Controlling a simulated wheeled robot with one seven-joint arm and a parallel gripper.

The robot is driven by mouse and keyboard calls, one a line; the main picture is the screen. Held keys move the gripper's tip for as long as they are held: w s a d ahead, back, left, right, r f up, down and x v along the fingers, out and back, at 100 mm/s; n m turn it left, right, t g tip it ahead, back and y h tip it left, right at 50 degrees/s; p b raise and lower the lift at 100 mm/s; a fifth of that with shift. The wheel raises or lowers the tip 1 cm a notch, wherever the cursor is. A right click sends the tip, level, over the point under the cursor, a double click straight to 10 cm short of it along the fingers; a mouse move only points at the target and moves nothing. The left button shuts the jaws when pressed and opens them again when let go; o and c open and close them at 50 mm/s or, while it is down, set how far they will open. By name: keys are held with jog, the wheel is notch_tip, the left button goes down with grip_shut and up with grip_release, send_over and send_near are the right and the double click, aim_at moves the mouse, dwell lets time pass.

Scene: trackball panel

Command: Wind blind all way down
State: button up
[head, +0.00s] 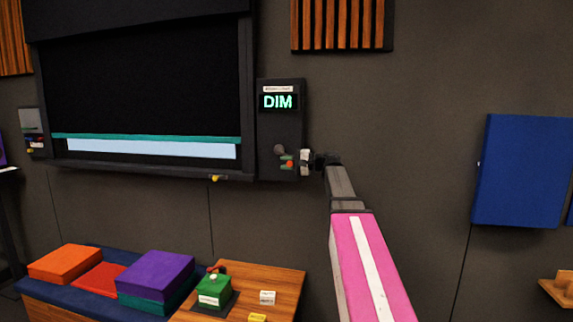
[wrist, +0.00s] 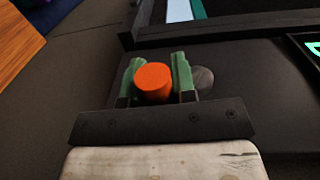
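The dark blind (head: 145,80) covers most of the window on the left. Its teal bottom bar (head: 145,138) hangs a little above the sill, with a pale strip of window (head: 150,150) showing under it. The dark control panel (head: 280,125) to its right has a lit screen (head: 278,102) reading DIM. My gripper (head: 290,162) is at the panel's lower part. In the wrist view, its green fingers (wrist: 158,77) stand on both sides of an orange knob (wrist: 153,83) and appear to touch it. A grey round part (wrist: 203,80) sits just right of the fingers, partly hidden.
A wooden table (head: 270,278) below carries a green box (head: 214,290) and small blocks. A bench with orange, red and purple cushions (head: 156,273) stands at lower left. A blue wall panel (head: 525,170) hangs at right.

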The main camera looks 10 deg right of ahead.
grip_shut()
jog(key=shift+f, duration=0.1)
